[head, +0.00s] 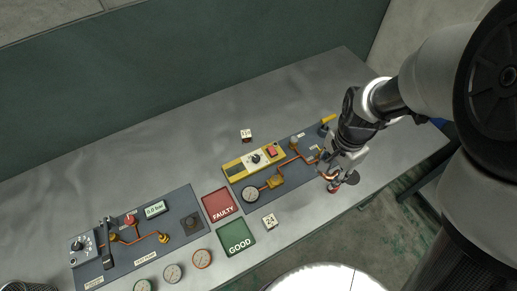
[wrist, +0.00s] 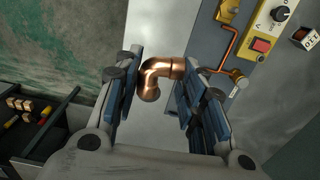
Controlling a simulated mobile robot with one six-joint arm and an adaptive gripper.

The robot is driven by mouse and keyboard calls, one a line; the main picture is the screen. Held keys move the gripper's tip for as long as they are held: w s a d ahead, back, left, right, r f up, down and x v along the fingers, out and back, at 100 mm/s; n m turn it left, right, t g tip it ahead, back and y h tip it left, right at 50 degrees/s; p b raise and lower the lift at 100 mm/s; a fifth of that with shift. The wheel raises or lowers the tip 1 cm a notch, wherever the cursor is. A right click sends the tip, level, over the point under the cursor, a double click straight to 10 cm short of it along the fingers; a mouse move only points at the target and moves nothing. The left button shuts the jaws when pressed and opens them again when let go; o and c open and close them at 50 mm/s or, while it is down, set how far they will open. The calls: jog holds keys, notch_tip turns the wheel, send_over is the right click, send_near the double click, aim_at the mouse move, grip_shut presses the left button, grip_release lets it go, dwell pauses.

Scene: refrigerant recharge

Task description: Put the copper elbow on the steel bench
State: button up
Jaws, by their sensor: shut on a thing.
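The copper elbow (wrist: 158,70) is a shiny bent pipe fitting between the blue-padded fingers of my gripper (wrist: 160,82) in the wrist view. My gripper is shut on it. In the head view my gripper (head: 333,182) is over the right part of the steel bench (head: 130,160), near its front edge, with a small coppery bit of the elbow (head: 327,176) showing. The bare bench top (wrist: 158,35) lies beyond the elbow in the wrist view. I cannot tell exactly how high the elbow is above the bench.
A yellow instrument (head: 254,159), a red FAULTY tray (head: 220,206) and a green GOOD tray (head: 237,239) are farther left. A black tray (wrist: 50,135) with fittings sits off the bench, lower left.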

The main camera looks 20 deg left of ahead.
aim_at(313, 200)
jog(key=shift+w+a+r+m, duration=0.15)
jog(key=shift+r+m, duration=0.15)
jog(key=shift+r, duration=0.3)
jog(key=shift+f, duration=0.1)
notch_tip(313, 200, down, 20)
jog(key=b, duration=0.5)
jog(key=shift+a, duration=0.1)
jog(key=shift+s, duration=0.2)
jog(key=o, duration=0.4)
jog(key=shift+f, duration=0.1)
jog(key=o, duration=0.5)
